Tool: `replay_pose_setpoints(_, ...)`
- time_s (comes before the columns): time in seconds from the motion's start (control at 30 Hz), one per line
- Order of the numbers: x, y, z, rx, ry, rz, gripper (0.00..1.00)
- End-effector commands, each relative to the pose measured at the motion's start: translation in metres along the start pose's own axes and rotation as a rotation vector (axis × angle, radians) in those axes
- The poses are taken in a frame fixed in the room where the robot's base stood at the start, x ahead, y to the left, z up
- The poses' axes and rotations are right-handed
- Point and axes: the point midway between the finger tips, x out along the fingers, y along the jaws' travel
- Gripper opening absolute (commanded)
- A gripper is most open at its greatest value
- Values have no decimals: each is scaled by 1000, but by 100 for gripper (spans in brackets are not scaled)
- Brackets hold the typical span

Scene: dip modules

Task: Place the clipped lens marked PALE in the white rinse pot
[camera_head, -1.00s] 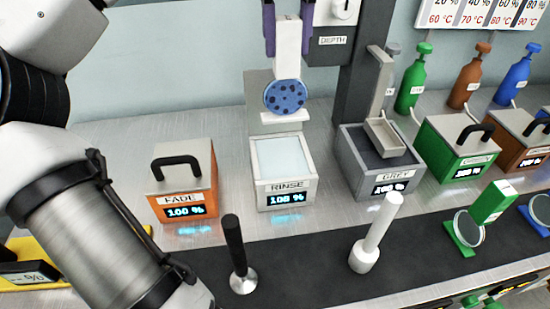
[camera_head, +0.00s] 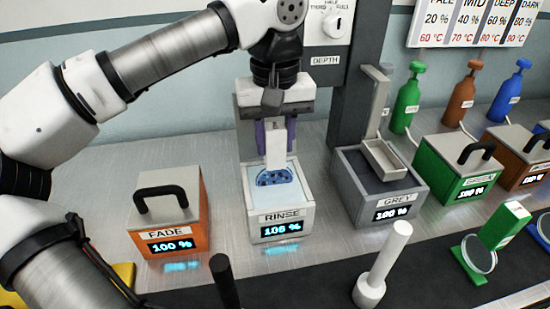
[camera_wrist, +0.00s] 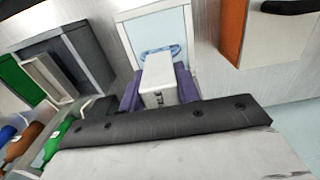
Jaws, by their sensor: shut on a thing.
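My gripper (camera_head: 275,138) points down over the white rinse pot (camera_head: 283,235), its purple fingers shut on the white clip (camera_head: 275,147). The blue, dark-spotted lens (camera_head: 275,177) hangs from the clip inside the pot, its lower part hidden in the pale rinse liquid. In the wrist view the white clip (camera_wrist: 159,82) sits between the purple fingers and the blue lens edge (camera_wrist: 160,52) shows beyond it, within the rinse pot (camera_wrist: 123,38). I cannot read a PALE mark on this clip.
The lidded orange FADE pot (camera_head: 168,224) stands left of the rinse pot; the GREY pot (camera_head: 351,180) stands right. A grey post (camera_head: 352,90) rises behind. A black-handled tool (camera_head: 225,285) and a white one (camera_head: 382,265) stand in front. A green-clipped lens (camera_head: 479,254) stands at right.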

Motion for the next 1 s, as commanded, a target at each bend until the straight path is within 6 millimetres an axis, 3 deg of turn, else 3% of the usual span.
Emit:
replay_pose_setpoints(0.17,12,0,0,1,-1,0,2)
replay_pose_setpoints(0.4,45,0,0,1,0,0,2)
replay_pose_setpoints(0.8,51,0,0,1,0,1,2)
replay_pose_setpoints(0.83,50,0,0,1,0,1,35)
replay_pose_setpoints(1.0,50,0,0,1,0,0,54)
